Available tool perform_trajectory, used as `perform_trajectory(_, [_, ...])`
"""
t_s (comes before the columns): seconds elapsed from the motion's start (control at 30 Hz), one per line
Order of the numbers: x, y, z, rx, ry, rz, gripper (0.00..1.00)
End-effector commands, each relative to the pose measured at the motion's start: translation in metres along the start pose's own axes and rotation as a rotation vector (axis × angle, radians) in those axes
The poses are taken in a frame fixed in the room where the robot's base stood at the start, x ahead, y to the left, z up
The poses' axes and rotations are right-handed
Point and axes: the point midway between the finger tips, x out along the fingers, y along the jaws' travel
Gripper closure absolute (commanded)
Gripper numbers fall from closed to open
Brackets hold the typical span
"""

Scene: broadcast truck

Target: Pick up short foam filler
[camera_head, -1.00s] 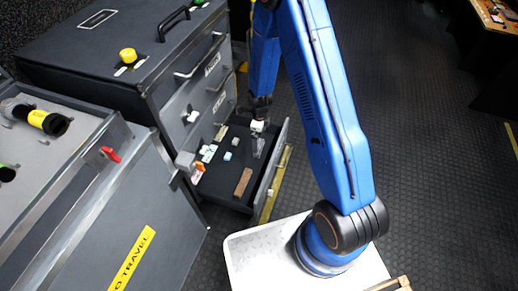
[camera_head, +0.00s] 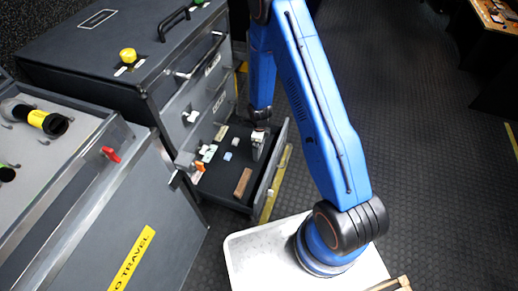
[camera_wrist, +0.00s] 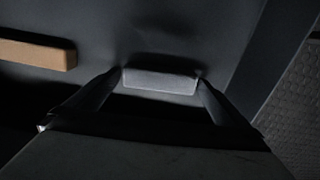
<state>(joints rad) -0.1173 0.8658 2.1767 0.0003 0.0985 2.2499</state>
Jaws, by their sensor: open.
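The short foam filler appears to be the small grey block (camera_wrist: 160,79) in the wrist view, lying on the dark drawer floor. My gripper (camera_wrist: 160,86) is open, with one fingertip close to each end of the block. I cannot tell whether the fingertips touch it. In the head view my gripper (camera_head: 258,155) reaches down into the open bottom drawer near its right side. The grey block cannot be made out there behind the gripper.
A brown bar (camera_head: 242,182) lies in the drawer (camera_head: 222,194), and also shows in the wrist view (camera_wrist: 38,54). Several small pale pieces lie further left. The drawer front (camera_head: 273,172) stands close to my gripper's right. A grey case (camera_head: 130,215) stands at the left.

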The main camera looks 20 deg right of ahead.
Motion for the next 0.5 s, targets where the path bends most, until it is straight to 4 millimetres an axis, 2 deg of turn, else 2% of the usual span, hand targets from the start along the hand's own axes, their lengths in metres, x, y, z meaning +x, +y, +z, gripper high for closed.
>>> perform_trajectory(0.07, [-0.0002,0.0001,0.0,0.0,0.0,0.0,0.0])
perform_trajectory(0.1, [-0.0002,0.0001,-0.0001,0.0,0.0,0.0,0.05])
perform_trajectory(0.23, [-0.0003,0.0001,-0.0001,0.0,0.0,0.0,0.35])
perform_trajectory(0.5, [-0.0003,0.0002,-0.0002,0.0,0.0,0.0,0.36])
